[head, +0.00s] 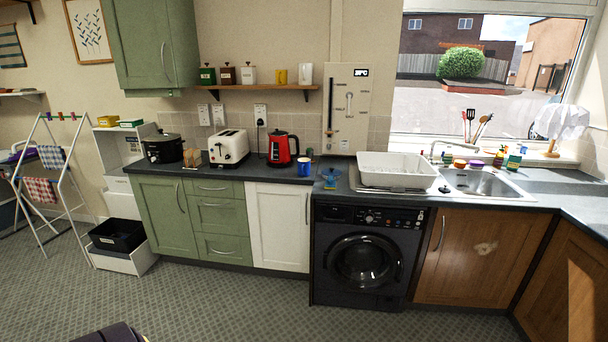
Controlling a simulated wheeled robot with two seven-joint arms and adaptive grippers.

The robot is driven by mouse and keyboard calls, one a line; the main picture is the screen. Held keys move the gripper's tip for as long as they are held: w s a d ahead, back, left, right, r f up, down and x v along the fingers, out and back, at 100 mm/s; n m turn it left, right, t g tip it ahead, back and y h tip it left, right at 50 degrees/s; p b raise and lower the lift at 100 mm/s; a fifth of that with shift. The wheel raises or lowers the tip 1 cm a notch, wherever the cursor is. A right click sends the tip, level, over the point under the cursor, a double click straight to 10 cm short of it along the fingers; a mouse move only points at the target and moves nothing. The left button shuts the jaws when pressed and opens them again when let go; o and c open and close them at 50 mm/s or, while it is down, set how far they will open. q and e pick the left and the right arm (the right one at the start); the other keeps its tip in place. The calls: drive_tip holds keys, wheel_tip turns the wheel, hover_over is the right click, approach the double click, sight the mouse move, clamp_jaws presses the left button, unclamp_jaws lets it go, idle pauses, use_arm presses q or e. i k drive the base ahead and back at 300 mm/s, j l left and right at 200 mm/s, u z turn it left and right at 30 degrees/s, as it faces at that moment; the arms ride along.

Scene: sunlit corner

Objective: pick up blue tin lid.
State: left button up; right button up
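A small blue object (330,174), which may be the blue tin lid, sits on the dark worktop (285,179) near its front edge, above the washing machine and left of the white dish rack. It is too small to tell for sure whether it is a loose lid or part of something else. A blue mug or tin (304,167) stands just left of it. Neither of my grippers can be made out. A dark part of my own body shows at the bottom left edge, far from the worktop.
The red kettle (281,148) and white toaster (228,148) stand to the left. The white dish rack (398,170) and sink (485,183) are to the right. A black washing machine (362,258) is below. The floor (240,305) in front is clear.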

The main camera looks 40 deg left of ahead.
sight(331, 171)
drive_tip(key=u, duration=1.1)
